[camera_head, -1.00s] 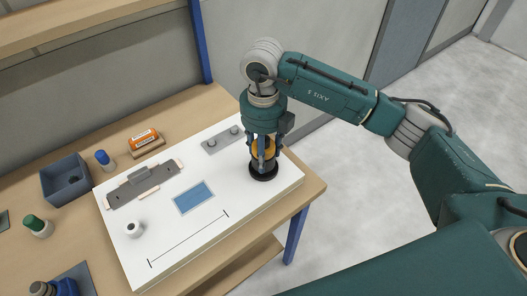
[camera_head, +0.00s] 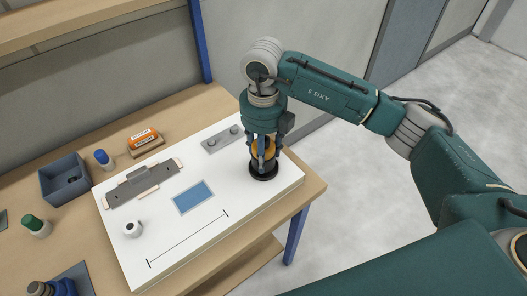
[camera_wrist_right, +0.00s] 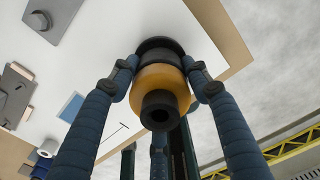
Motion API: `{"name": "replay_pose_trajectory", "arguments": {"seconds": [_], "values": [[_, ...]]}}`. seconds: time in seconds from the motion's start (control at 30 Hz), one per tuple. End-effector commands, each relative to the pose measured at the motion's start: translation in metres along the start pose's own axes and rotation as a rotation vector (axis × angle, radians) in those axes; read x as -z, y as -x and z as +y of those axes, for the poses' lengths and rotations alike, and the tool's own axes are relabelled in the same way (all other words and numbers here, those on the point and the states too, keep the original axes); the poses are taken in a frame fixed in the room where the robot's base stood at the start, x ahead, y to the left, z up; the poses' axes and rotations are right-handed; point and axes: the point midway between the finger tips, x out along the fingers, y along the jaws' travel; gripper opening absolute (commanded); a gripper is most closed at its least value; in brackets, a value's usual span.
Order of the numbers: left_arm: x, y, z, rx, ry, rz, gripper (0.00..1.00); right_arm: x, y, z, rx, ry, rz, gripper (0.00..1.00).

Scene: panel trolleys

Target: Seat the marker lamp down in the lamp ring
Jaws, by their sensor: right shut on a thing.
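The marker lamp (camera_wrist_right: 161,84), an amber body with a black stem, is between the fingers of my right gripper (camera_head: 263,152). My right gripper is shut on it; its fingers press both sides of the amber part in the wrist view. The black lamp ring (camera_head: 263,171) sits on the white panel near its right corner, directly under the lamp. It also shows behind the lamp in the wrist view (camera_wrist_right: 160,46). The lamp appears upright and in line with the ring. The fingers hide part of the contact, so I cannot tell how deep it sits. My left gripper is not in view.
The white panel (camera_head: 250,205) lies on a wooden table (camera_head: 312,187). It carries a grey bracket (camera_head: 143,186), a blue rectangle (camera_head: 193,197), a grey plate with knobs (camera_head: 220,138) and a small white cylinder (camera_head: 132,229). A grey bin (camera_head: 62,178) and an orange box (camera_head: 143,138) stand beyond it.

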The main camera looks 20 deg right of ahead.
Motion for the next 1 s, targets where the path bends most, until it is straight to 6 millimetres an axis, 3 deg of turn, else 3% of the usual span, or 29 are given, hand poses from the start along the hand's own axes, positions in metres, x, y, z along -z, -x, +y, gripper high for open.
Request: {"name": "replay_pose_trajectory", "arguments": {"seconds": [0.77,0.8,0.9,1.0], "values": [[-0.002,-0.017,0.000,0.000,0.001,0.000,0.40,0.000,-0.020,0.000,0.000,-0.001,-0.001,0.04],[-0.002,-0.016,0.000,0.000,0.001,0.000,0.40,-0.001,-0.019,0.000,-0.001,-0.001,-0.001,0.51],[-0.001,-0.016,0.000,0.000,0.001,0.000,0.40,0.000,-0.019,0.000,0.000,0.000,-0.001,0.69],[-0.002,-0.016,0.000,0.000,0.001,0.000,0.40,0.000,-0.019,0.000,0.000,0.000,-0.001,0.69]]}}
